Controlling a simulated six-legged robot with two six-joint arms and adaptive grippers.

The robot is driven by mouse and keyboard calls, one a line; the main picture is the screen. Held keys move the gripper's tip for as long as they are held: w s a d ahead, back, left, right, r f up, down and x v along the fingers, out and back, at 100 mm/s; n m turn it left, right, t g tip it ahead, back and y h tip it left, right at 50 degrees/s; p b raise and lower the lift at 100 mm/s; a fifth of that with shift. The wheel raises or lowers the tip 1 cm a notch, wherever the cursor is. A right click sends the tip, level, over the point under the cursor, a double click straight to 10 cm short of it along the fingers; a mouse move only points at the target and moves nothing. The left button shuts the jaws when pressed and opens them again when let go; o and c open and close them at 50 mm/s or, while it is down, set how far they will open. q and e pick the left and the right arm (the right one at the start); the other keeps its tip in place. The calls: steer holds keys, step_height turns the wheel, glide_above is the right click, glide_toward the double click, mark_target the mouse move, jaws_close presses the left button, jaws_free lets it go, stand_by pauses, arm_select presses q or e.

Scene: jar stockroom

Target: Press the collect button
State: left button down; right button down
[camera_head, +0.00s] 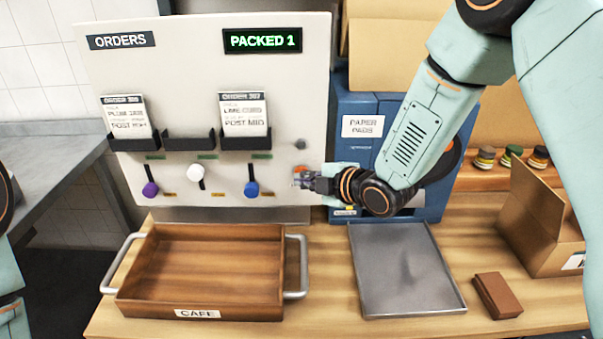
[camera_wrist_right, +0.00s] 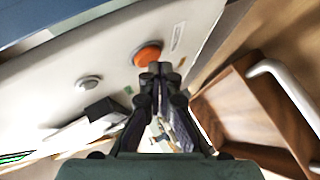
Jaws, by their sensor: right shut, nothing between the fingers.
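An orange button (camera_wrist_right: 148,55) sits on the white order board (camera_head: 200,60); its label is too blurred to read, so I cannot tell for certain that it is the collect button. In the head view only an orange sliver of it (camera_head: 300,169) shows behind my right gripper (camera_head: 303,180). That gripper is shut and empty, pointing left along the board's lower right part. In the right wrist view its fingertips (camera_wrist_right: 160,72) are close to the button's edge; I cannot tell whether they touch. A grey round knob (camera_head: 300,144) is just above. My left gripper is out of view.
The board has a green "PACKED 1" display (camera_head: 262,40), two order cards and purple (camera_head: 150,189), white (camera_head: 195,172) and blue (camera_head: 251,189) levers. Below are a wooden CAFE tray (camera_head: 200,307) and a grey metal tray (camera_head: 405,270), both empty. A blue paper-pads box (camera_head: 362,105) stands behind my right arm.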

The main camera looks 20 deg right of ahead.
steer(key=shift+w+d, duration=0.1)
steer(key=shift+w, duration=0.25)
stand_by(0.5)
stand_by(0.3)
steer(key=shift+s+a, duration=0.25)
steer(key=shift+s, duration=0.55)
steer(key=shift+s+a, duration=0.25)
steer(key=shift+s, duration=0.55)
steer(key=shift+s+a, duration=0.2)
steer(key=shift+s, duration=0.6)
steer(key=shift+s+a, duration=0.25)
steer(key=shift+s, duration=0.55)
